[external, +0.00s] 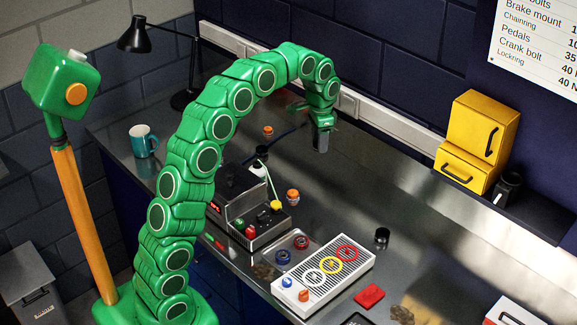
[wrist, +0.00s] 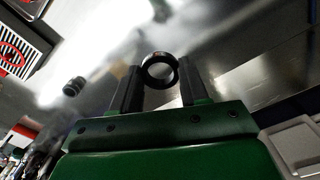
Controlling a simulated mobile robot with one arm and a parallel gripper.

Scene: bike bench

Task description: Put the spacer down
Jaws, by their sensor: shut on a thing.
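The spacer, a black ring (wrist: 160,85), is held between the two dark fingers of my gripper (external: 321,141) in the wrist view. Its hole faces the camera, and the fingers press on it from both sides. In the external view my gripper hangs with fingers pointing down above the back part of the metal bench (external: 430,230), clear of the surface. The spacer itself cannot be made out there.
A white slotted board (external: 297,291) with red, yellow and white rings lies at the front. A black cylinder (external: 382,239) and a red block (external: 369,296) are right of it. Yellow boxes (external: 481,133) stand at the back right. A control box (external: 245,215) stands left of the board.

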